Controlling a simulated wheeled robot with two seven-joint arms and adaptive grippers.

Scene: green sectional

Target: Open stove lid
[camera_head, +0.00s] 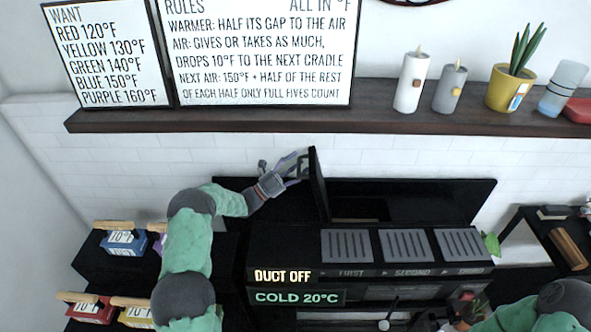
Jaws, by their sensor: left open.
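The black stove (285,240) stands against the tiled wall below the shelf. A thin black panel (318,185), which looks like its lid, stands upright near the middle of the stove's back part, seen nearly edge-on. A dark opening (360,208) shows to its right. My left gripper (301,166) is open at the left side of the upright panel, close to its upper part. I cannot tell whether the fingers touch it. My right arm comes in at the lower right; its gripper (468,308) is small and dark there, its fingers unclear.
Tagged blocks (125,241) stand at left. A wooden shelf (300,119) with candles (411,82) and a potted plant (509,92) hangs above.

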